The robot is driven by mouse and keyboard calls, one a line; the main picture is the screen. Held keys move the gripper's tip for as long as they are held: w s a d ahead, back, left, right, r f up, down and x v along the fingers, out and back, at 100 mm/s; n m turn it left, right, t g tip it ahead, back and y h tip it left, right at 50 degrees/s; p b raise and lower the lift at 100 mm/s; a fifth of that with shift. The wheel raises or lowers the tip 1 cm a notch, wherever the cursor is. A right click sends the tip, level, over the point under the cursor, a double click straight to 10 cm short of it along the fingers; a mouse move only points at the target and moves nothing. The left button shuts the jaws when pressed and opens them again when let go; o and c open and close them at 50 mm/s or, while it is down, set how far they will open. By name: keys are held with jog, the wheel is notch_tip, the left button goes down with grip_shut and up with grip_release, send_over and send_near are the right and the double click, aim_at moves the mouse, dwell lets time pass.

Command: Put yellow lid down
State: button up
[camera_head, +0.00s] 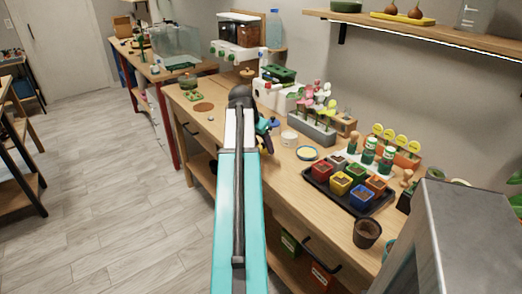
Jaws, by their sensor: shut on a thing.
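My teal arm rises through the middle of the view, and its far end is small and partly hidden behind the upper link. My gripper (269,128) shows as a small blue and dark shape right of the arm, over the left part of the workbench (219,113). It is shut on the yellow lid (275,123), of which only a small yellow patch shows. Its tilt and its height above the bench are too small to tell. A white cup (289,139) stands just right of the gripper.
A black tray (318,188) holds several coloured pots. A grey rack (312,132) with flowers and a white machine (265,92) stand behind. A brown pot (366,233) is near the front edge.

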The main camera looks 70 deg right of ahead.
jog(key=shift+f, duration=1)
jog(key=shift+f, duration=0.1)
jog(key=o, duration=1)
jog(key=v, duration=1.2)
